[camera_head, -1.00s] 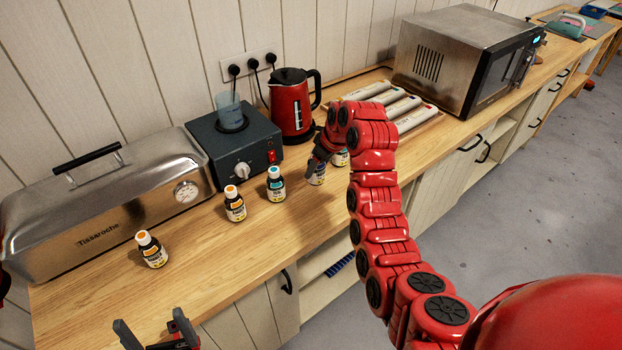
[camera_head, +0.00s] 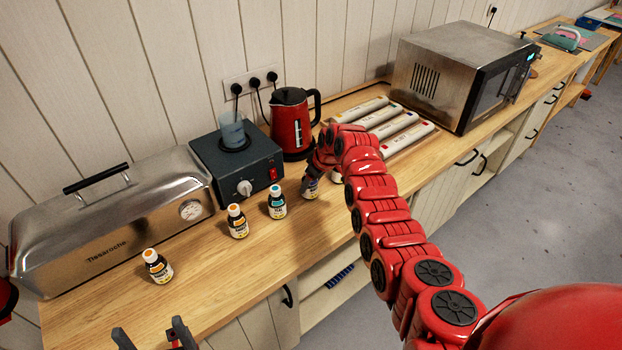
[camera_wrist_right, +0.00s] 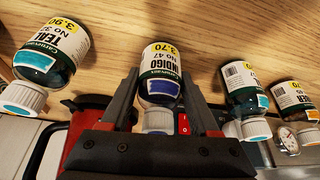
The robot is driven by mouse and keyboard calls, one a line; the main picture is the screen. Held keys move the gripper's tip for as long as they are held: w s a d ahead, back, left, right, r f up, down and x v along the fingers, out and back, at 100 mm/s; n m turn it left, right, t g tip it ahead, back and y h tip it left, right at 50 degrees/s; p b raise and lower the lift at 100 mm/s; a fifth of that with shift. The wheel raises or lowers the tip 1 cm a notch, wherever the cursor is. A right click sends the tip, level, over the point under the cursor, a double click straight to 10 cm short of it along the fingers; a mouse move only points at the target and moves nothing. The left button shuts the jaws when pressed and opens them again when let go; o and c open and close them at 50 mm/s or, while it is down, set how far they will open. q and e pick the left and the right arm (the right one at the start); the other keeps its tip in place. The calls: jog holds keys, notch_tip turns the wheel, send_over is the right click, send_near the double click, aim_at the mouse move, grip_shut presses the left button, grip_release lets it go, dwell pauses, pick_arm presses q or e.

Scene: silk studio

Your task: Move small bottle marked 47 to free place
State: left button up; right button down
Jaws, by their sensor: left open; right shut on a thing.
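The small bottle marked 47 (camera_wrist_right: 161,73), labelled Indigo, is between the fingers of my right gripper (camera_wrist_right: 166,92) in the right wrist view. In the head view, my right gripper (camera_head: 314,172) is shut on this bottle (camera_head: 310,190), close to the counter. I cannot tell whether its base touches the wood. My left gripper (camera_head: 153,336) is open and empty at the front edge of the counter, partly cut off by the picture's bottom.
A teal-capped bottle (camera_head: 277,203) and orange-capped bottles (camera_head: 237,221) (camera_head: 157,267) stand left. Behind are a hotplate (camera_head: 235,165), kettle (camera_head: 291,125) and tubes (camera_head: 407,139).

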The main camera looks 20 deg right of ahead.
jog(key=shift+f, duration=0.1)
jog(key=shift+f+b, duration=0.15)
jog(key=shift+b, duration=0.2)
jog(key=shift+c, duration=0.6)
grip_release()
